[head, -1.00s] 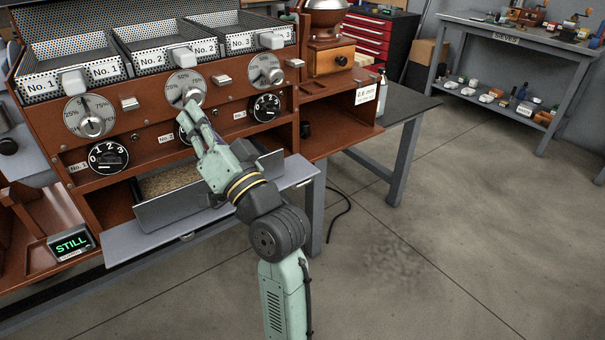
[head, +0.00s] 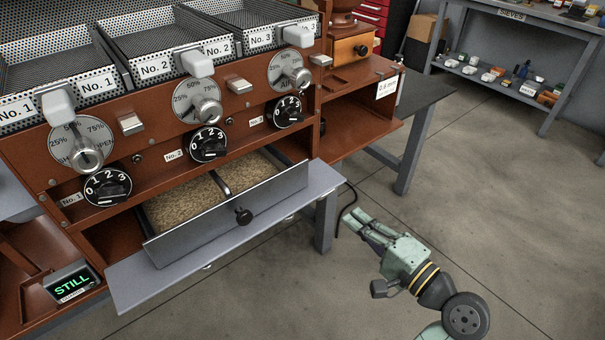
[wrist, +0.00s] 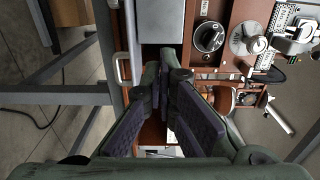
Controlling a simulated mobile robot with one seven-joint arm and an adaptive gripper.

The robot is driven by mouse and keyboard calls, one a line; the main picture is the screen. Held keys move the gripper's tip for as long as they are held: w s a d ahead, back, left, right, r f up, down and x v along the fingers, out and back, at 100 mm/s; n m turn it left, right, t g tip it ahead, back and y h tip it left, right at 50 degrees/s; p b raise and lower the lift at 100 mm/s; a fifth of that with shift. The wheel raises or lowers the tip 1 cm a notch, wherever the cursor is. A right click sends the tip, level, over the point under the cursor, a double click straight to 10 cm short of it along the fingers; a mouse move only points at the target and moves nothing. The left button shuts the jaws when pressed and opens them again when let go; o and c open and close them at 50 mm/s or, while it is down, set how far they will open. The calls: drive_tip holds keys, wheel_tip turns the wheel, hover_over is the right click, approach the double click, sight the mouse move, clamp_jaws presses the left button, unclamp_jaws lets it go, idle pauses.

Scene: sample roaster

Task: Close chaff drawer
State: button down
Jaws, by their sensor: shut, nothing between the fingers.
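The chaff drawer (head: 190,240) is pulled out of the roaster's lower opening, over a grey shelf. It has a grey front with a black knob (head: 243,216) and holds tan chaff (head: 185,204) on both sides of a divider. My gripper (head: 352,217) is to the right of the drawer, apart from it, beyond the shelf's right end. Its fingers are shut and empty. In the wrist view my gripper (wrist: 165,82) shows both dark-padded fingers with tips close together. The drawer's knob cannot be made out there.
The grey shelf (head: 135,285) juts out below the drawer. Numbered dials (head: 208,145) and perforated trays (head: 150,45) are above it. An open brown compartment (head: 355,130) is to the right, beside a dark table (head: 428,100). The floor at right is clear.

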drive_tip(key=p, duration=0.2)
approach(276, 153)
drive_tip(key=v, duration=0.4)
drive_tip(key=shift+s+d+r, duration=0.1)
drive_tip(key=shift+s+r, duration=0.2)
drive_tip(key=shift+w+a+f, duration=0.1)
drive_tip(key=shift+w+a, duration=0.1)
drive_tip(key=shift+w, duration=0.1)
drive_tip(key=p+x, duration=0.2)
drive_tip(key=x, duration=1.1)
drive_tip(key=shift+w+a, duration=0.15)
